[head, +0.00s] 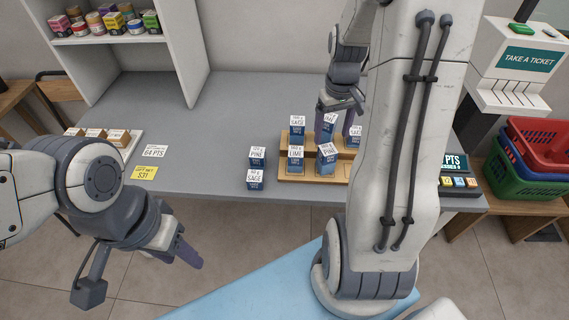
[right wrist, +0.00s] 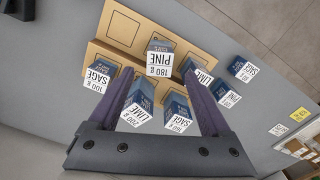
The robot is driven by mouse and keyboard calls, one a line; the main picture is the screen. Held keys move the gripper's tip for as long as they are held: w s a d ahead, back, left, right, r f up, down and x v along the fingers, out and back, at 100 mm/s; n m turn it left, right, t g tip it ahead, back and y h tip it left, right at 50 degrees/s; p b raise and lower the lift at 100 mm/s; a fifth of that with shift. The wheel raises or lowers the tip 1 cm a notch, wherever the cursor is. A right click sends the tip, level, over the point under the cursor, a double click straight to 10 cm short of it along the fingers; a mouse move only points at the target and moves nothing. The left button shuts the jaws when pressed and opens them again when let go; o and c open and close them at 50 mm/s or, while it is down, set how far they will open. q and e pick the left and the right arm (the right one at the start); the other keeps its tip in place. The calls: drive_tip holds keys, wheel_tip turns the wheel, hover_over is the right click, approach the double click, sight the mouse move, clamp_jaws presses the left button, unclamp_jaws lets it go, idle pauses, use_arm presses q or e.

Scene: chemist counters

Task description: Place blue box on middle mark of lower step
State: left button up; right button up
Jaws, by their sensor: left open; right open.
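Several blue boxes with white labels are in view, so colour alone does not single one out. A wooden two-step stand (head: 312,178) carries some. On its lower step stand a LIME box (head: 295,163) at the left and a PINE box (head: 327,164) near the middle, also seen in the right wrist view (right wrist: 160,60); the mark beneath it is hidden. A LIME box (head: 328,130) is mid-upper step, between SAGE boxes (head: 297,136) and (head: 354,140). My right gripper (right wrist: 160,105) is open above the upper step. My left gripper (head: 185,245) is open and empty, off the counter's front.
A PINE box (head: 257,160) and a SAGE box (head: 255,180) stand on the grey counter (head: 210,150) left of the stand. A white tray with small boxes (head: 95,134) and a yellow card (head: 144,172) lie further left. Red and green baskets (head: 535,160) stand right.

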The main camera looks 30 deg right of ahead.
drive_tip(key=s+a+r+n, duration=0.1)
drive_tip(key=a+r+n, duration=0.1)
drive_tip(key=a, duration=0.8)
drive_tip(key=s+a+r+n, duration=0.2)
drive_tip(key=a+n, duration=0.1)
drive_tip(key=a, duration=0.7)
drive_tip(key=s+a+r+n+y, duration=0.1)
drive_tip(key=s+a+n, duration=0.3)
drive_tip(key=s+a, duration=0.6)
drive_tip(key=s, duration=0.3)
drive_tip(key=shift+a+r, duration=0.3)
drive_tip(key=shift+a, duration=0.05)
